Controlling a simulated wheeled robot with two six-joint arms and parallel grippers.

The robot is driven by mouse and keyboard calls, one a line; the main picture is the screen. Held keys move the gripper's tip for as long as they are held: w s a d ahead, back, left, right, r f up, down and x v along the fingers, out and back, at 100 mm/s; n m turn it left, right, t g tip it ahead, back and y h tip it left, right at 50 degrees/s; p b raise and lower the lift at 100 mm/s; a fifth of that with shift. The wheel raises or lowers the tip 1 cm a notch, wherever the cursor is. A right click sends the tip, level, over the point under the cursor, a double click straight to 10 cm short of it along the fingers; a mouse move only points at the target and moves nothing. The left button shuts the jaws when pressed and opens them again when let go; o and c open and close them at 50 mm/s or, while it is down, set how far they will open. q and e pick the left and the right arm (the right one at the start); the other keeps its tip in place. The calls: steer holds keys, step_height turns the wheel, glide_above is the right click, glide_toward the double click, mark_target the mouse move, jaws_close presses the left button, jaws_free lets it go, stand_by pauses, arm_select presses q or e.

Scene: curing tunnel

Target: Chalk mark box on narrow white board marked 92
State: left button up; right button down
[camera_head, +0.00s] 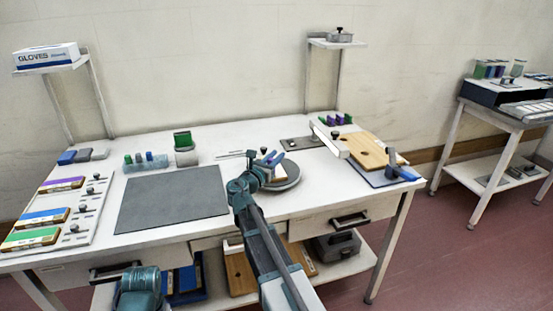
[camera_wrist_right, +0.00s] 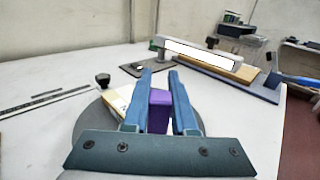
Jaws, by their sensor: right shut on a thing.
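My right gripper (camera_head: 270,158) is above the round grey turntable (camera_head: 288,180) at the middle of the table. In the right wrist view its blue fingers (camera_wrist_right: 160,88) are shut on a purple block (camera_wrist_right: 159,111), probably a chalk. A narrow pale board (camera_wrist_right: 117,104) lies on the turntable, partly hidden by the fingers and gripper body. No number 92 or chalk box can be read on it. I cannot tell whether the purple block touches the board. My left gripper is out of view; only part of my left arm shows at the lower edge.
A grey mat (camera_head: 172,199) lies left of the turntable. Boards with purple, blue and green tops line a white rack (camera_head: 95,204) at left. Green and purple blocks (camera_head: 335,119) stand behind.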

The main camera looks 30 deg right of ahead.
steer(key=shift+s+a, duration=0.15)
steer(key=shift+s, duration=0.6)
steer(key=shift+w, duration=0.8)
stand_by(0.4)
step_height(320, 180, up, 6)
steer(key=p, duration=0.6)
step_height(320, 180, up, 3)
steer(key=p, duration=0.3)
stand_by(0.7)
